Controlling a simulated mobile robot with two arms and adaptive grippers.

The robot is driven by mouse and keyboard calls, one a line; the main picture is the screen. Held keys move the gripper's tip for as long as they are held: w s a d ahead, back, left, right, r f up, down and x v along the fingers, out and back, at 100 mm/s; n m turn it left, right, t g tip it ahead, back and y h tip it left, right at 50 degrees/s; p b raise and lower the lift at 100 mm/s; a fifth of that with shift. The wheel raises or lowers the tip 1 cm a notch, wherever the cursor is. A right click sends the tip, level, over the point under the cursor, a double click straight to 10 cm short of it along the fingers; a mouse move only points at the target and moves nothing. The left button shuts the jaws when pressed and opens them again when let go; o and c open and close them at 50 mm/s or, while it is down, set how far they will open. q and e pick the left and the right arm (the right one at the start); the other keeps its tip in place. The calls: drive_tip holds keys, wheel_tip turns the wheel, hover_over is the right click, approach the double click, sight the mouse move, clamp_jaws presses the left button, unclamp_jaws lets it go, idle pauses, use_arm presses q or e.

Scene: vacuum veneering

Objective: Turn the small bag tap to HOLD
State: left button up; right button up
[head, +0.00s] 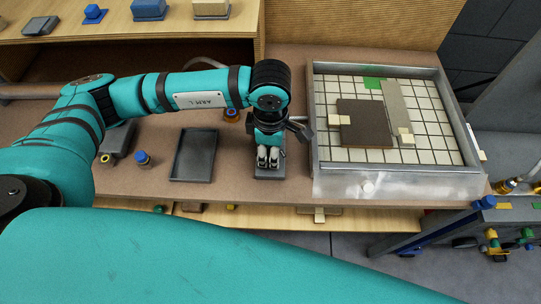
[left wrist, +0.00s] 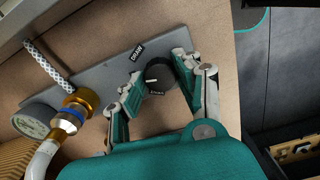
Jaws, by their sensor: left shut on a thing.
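The small bag tap is a round black knob (left wrist: 158,76) with a short white pointer line, on a grey plate (left wrist: 95,80). In the left wrist view the pointer points to the picture's left. A black label reading DRAW (left wrist: 137,54) lies up and left of the knob; a small label at its lower edge is hard to read. My left gripper (left wrist: 154,80) has its two fingers around the knob, one on each side, shut on it. In the head view my left gripper (head: 268,157) points down over the grey plate (head: 270,173) and hides the knob.
A gauge (left wrist: 33,121), a brass fitting (left wrist: 80,102) and a braided hose (left wrist: 47,60) sit beside the knob. A framed grid bed (head: 470,185) with a brown panel (head: 365,123) stands right of my gripper. An empty dark tray (head: 194,155) lies to its left.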

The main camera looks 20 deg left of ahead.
use_arm(q)
drive_tip(key=shift+n+b, duration=0.85)
drive_tip(key=shift+n, duration=0.55)
drive_tip(key=o, duration=1.2)
drive_tip(key=shift+c, duration=0.2)
wheel_tip(320, 180, up, 12)
drive_tip(key=shift+s, duration=0.1)
